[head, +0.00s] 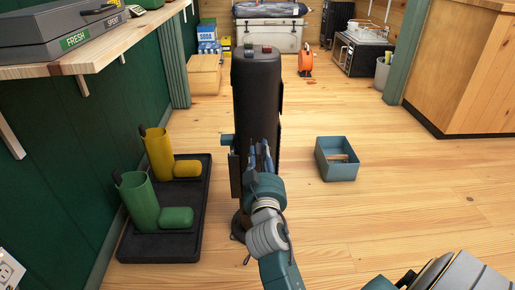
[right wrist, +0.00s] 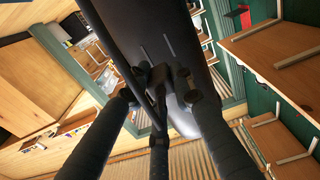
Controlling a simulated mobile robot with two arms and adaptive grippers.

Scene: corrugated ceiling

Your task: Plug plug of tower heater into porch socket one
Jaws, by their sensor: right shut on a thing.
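The dark tower heater (head: 257,90) stands upright on the wooden floor in the middle of the head view. It also fills the upper middle of the right wrist view (right wrist: 125,30). My right gripper (head: 261,152) is right in front of the heater's body. Its fingers (right wrist: 160,80) close in on a small dark thing against the heater, which looks like the plug; its shape is mostly hidden by the fingers. A white wall socket (head: 9,269) is cut off at the lower left edge of the head view. My left gripper is not in view.
A blue bin (head: 337,171) stands to the right. A wooden shelf (head: 110,50) juts from the green wall.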

